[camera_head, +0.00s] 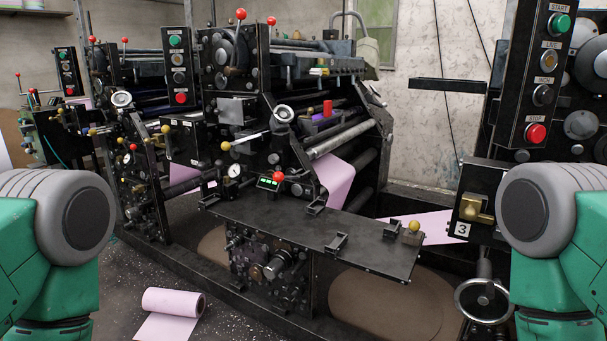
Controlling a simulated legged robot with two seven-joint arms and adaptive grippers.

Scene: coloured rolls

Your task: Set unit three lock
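The unit marked with a white "3" label (461,229) is at the right. A brass lock handle (477,208) sits on its black box (484,178), just above and right of the label. The handle looks roughly level, with a part pointing down at its right end. My green and grey arms come in at the left and right edges. The right arm is close to the unit three box and covers part of its right side. Neither gripper shows in this view.
A black press with red and yellow knobs fills the middle. A black shelf (350,243) juts out before it. A control panel (548,80) with START and STOP buttons stands above unit three, a handwheel (485,301) below. A pink paper roll (172,303) lies on the floor.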

